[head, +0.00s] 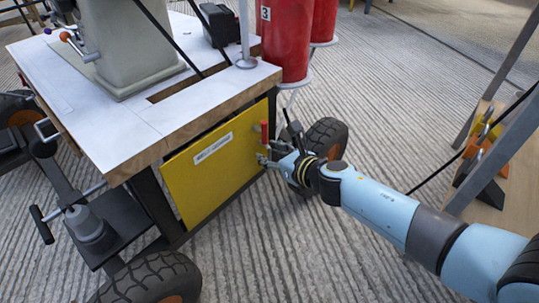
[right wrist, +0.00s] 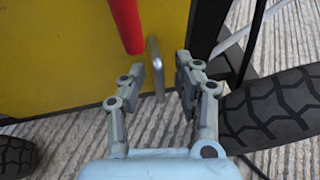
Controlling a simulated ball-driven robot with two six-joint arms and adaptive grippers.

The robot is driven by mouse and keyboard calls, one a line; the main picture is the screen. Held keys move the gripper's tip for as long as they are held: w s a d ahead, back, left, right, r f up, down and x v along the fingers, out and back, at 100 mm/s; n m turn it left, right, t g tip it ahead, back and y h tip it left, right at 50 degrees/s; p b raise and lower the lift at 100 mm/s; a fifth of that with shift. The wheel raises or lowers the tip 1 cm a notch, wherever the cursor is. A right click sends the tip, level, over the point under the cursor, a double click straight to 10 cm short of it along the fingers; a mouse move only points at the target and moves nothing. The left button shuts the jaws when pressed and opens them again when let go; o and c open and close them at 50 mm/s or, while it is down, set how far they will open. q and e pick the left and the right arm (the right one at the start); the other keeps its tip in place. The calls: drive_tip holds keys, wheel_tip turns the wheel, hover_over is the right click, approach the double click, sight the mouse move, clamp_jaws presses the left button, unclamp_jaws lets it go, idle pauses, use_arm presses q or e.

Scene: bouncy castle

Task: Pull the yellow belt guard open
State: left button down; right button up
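The yellow belt guard (head: 210,170) is a flat panel with a white label, upright on the side of the wheeled cart below its worktop. It fills the upper left of the right wrist view (right wrist: 60,60). A thin metal handle (right wrist: 153,65) stands out near its right edge, close to the left finger's tip. A red grip (right wrist: 126,22) is beside it and also shows in the head view (head: 264,133). My right gripper (right wrist: 170,75) is open and empty at the handle; contact cannot be told. My left gripper is not in view.
The cart has a white worktop (head: 120,130) and big black tyres (head: 150,280); one tyre (right wrist: 275,108) is just right of my right gripper. Red cylinders (head: 286,40) stand behind. Ribbed floor is clear in front of the guard.

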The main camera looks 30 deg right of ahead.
drive_tip(key=shift+w+f, duration=0.1)
drive_tip(key=shift+w, duration=0.05)
clamp_jaws()
idle(0.5)
